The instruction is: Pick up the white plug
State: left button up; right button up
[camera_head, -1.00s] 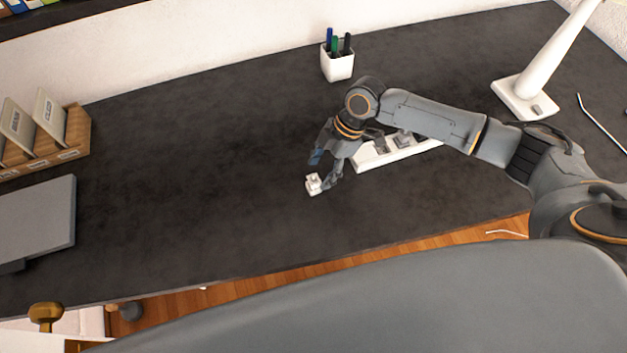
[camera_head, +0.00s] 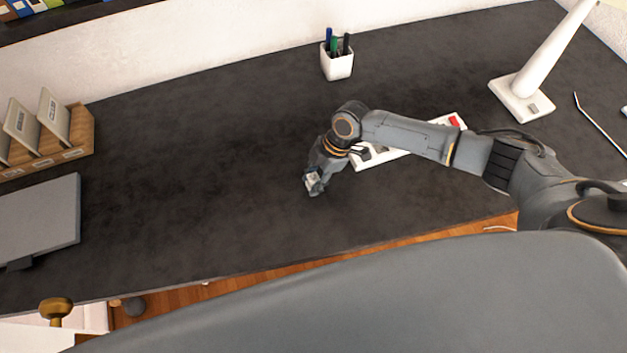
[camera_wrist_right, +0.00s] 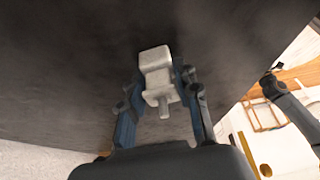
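The white plug (camera_wrist_right: 156,72) is between the two fingers of my right gripper in the right wrist view, with its body showing past the fingertips. My right gripper (camera_wrist_right: 158,78) has a finger against each side of it and looks shut on it. In the head view the right gripper (camera_head: 313,184) is low over the dark desk, and the plug (camera_head: 312,178) is mostly covered by the fingers. I cannot tell whether the plug touches the desk. My left gripper is not in view.
A white power strip (camera_head: 372,160) lies behind my right arm, partly hidden. A white pen cup (camera_head: 338,66) stands at the back, and a white lamp base (camera_head: 521,98) at the right. A grey laptop (camera_head: 40,222) and wooden organizer (camera_head: 82,135) are left. The desk's middle is clear.

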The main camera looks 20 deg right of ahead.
aim_at(315, 176)
grip_shut()
jog(key=shift+r, duration=0.1)
jog(key=shift+r+b, duration=0.4)
jog(key=r, duration=0.1)
jog(key=r+b, duration=0.1)
jog(key=shift+s+d+r, duration=0.2)
jog(key=shift+r, duration=0.2)
jog(key=s+d+r+b, duration=0.3)
jog(key=s+d+r, duration=0.2)
jog(key=s+r, duration=0.4)
jog(key=s, duration=0.3)
jog(key=shift+d+r, duration=0.15)
jog(key=shift+d, duration=0.2)
jog(key=shift+d, duration=0.1)
